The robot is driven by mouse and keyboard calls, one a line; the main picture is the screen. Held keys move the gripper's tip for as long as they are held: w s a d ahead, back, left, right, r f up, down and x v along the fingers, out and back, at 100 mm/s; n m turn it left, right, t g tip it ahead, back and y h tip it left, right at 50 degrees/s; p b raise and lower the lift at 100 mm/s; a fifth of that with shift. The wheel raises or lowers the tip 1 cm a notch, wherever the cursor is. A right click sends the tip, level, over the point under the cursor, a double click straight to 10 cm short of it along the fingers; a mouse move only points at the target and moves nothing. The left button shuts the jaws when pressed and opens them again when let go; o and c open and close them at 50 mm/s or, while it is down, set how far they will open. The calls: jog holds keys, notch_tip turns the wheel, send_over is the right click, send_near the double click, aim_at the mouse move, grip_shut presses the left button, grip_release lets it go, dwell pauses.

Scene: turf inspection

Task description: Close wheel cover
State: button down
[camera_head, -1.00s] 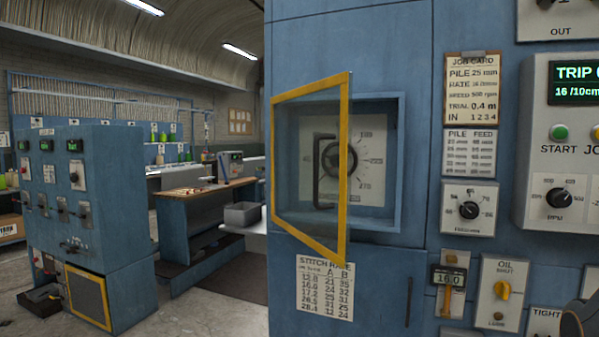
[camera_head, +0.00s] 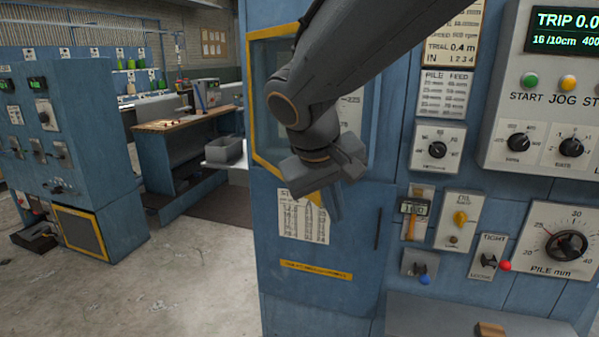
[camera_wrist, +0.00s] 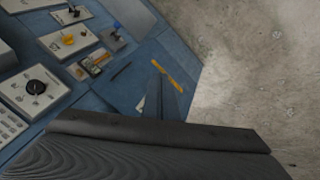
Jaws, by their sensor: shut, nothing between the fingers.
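The wheel cover (camera_head: 250,100) is a clear panel in a yellow frame on the blue cabinet. Its left, top and lower-left edges show in the head view; my arm hides much of the rest. It stands swung out from the recess. The dial in the recess is mostly hidden, with a bit of its white scale plate (camera_head: 349,108) showing. My gripper (camera_head: 333,207) is shut and empty, pointing down in front of the cover's lower right part, by a yellow corner. I cannot tell whether they touch. In the wrist view, its dark body fills the bottom, with narrow fingers (camera_wrist: 165,92) above.
A stitch rate card (camera_head: 303,220) and a yellow strip (camera_head: 315,271) are below the cover. Knobs, switches and a pile dial (camera_head: 566,246) crowd the panel to the right. A grey ledge (camera_head: 470,322) juts out low. Bare concrete floor lies left of the cabinet.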

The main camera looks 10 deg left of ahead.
jog(key=s+a+r+n+t+p, duration=0.1)
jog(key=s+a+r+t+p, duration=0.1)
jog(key=a+r, duration=0.75)
jog(key=p, duration=0.4)
send_near(312, 197)
notch_tip(312, 197, down, 3)
jog(key=w, duration=0.1)
jog(key=shift+w+d+f+y, duration=0.2)
jog(key=shift+w+d+y, duration=0.2)
jog(key=shift+w, duration=0.3)
